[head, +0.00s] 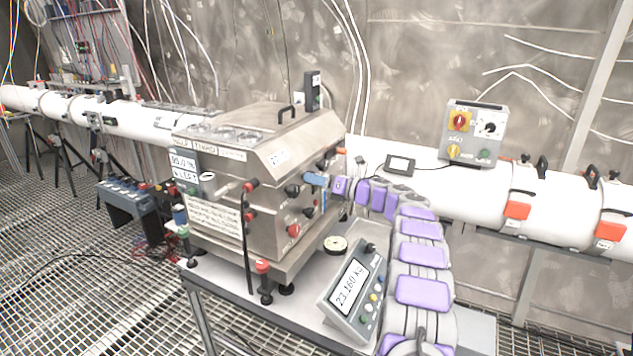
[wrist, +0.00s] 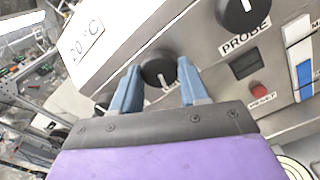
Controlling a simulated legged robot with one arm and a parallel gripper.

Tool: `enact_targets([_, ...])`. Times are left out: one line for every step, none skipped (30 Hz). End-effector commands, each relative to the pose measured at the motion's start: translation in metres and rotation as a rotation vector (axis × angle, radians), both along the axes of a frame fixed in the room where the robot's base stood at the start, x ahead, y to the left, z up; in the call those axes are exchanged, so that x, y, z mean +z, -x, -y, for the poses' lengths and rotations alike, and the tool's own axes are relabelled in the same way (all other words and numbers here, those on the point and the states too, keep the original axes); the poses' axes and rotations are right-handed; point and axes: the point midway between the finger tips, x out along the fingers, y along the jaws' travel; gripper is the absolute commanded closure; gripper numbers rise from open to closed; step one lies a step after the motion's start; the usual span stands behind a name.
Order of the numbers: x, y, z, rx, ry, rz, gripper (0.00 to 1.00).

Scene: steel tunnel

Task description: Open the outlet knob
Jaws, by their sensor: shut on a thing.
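My gripper (head: 314,180) reaches from the right to the side panel of the steel box (head: 225,140). In the wrist view, its two blue fingers (wrist: 158,70) are shut on a round black knob (wrist: 158,66) with a white pointer line, one finger on each side. The label below this knob is mostly hidden by my gripper, so I cannot read its name. A second black knob (wrist: 240,12) sits higher to the right, above the label PROBE. In the head view, the gripped knob is hidden behind my fingers.
A small display (wrist: 246,64) and a red button (wrist: 257,89) lie to the right of the gripped knob. A scale readout (head: 352,290) stands on the table below my arm. A white pipe (head: 400,165) and a control box (head: 474,132) are behind.

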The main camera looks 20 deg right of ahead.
Motion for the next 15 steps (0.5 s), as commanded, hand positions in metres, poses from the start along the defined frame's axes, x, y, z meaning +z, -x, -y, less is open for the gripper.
enact_targets([-0.0103,0.0003,0.0001,0.002,0.003,-0.015,0.87])
enact_targets([-0.0103,0.0002,0.0001,0.002,0.003,-0.015,0.87])
enact_targets([-0.0105,0.0002,0.0,0.002,0.003,-0.015,0.87])
enact_targets([-0.0104,0.0002,0.0001,0.002,0.003,-0.015,0.87])
enact_targets([-0.0105,0.0002,0.0,0.002,0.003,-0.015,0.87])
enact_targets([-0.0105,0.0002,0.0,0.002,0.003,-0.015,0.87])
enact_targets([-0.0107,0.0001,0.0001,0.002,0.003,-0.015,0.87])
enact_targets([-0.0106,0.0001,-0.0001,0.002,0.002,-0.016,0.87])
enact_targets([-0.0107,0.0001,0.0,0.002,0.002,-0.016,0.87])
enact_targets([-0.0108,0.0001,0.0,0.002,0.002,-0.016,0.87])
enact_targets([-0.0107,0.0001,0.0,0.002,0.002,-0.016,0.54])
enact_targets([-0.0102,0.0,0.0,0.002,0.002,-0.014,0.51])
enact_targets([-0.0096,0.0,0.0,0.002,0.002,-0.014,0.48])
enact_targets([-0.009,0.0001,0.0001,0.002,0.002,-0.013,0.45])
enact_targets([-0.008,0.0003,0.0002,0.002,0.003,-0.011,0.41])
